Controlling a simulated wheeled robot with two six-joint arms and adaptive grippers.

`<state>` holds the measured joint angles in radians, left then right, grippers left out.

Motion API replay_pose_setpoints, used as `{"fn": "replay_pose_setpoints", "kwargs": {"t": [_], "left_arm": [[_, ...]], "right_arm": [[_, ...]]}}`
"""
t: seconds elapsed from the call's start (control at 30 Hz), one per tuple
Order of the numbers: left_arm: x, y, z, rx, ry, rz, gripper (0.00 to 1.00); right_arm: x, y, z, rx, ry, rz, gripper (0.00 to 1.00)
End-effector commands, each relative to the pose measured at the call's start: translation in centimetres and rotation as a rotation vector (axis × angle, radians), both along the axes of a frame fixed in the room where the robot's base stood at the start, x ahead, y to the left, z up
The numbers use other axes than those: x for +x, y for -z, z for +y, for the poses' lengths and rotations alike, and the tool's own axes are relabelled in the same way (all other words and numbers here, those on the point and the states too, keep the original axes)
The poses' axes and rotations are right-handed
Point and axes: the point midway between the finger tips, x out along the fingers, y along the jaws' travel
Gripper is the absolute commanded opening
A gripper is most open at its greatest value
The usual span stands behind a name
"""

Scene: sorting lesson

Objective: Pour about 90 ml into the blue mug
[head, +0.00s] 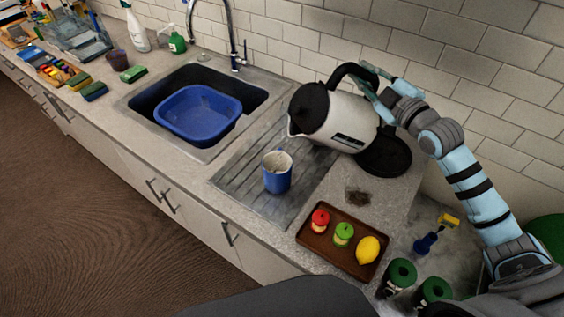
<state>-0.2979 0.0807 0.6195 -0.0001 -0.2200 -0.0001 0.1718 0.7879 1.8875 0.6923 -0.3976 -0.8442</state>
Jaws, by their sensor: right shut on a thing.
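A blue mug (277,176) stands upright on the grooved draining board, with a pale interior showing at its top. A white and black kettle (335,121) is held up and tilted to the left, its spout above and just right of the mug. My right gripper (369,80) is shut on the kettle's black handle. I cannot make out any stream of water between spout and mug. The black kettle base (384,158) sits on the counter behind and right of the kettle. My left gripper is not in view.
A brown tray (312,236) with a red item, a green item and a lemon lies in front right. Dark green-topped canisters (401,275) stand nearby. The sink (178,141) with a blue basin (199,113) is left of the draining board, below a tall faucet (232,35).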

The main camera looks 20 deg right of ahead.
Motion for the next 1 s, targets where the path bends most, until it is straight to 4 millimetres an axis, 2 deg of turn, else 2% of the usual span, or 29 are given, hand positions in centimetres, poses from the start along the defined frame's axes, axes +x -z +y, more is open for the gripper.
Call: {"fn": "replay_pose_setpoints", "kwargs": {"t": [0.07, 0.3, 1.0], "left_arm": [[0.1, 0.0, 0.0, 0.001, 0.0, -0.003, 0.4], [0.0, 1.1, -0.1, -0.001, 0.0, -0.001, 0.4], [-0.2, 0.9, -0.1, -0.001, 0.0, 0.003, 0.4]], "right_arm": [[0.1, -0.3, -0.2, 0.066, -0.007, 0.0, 0.0], [0.1, 0.7, -1.7, 0.208, -0.004, 0.026, 0.0], [0.1, 0.5, -1.7, 0.209, -0.004, 0.027, 0.0]]}}
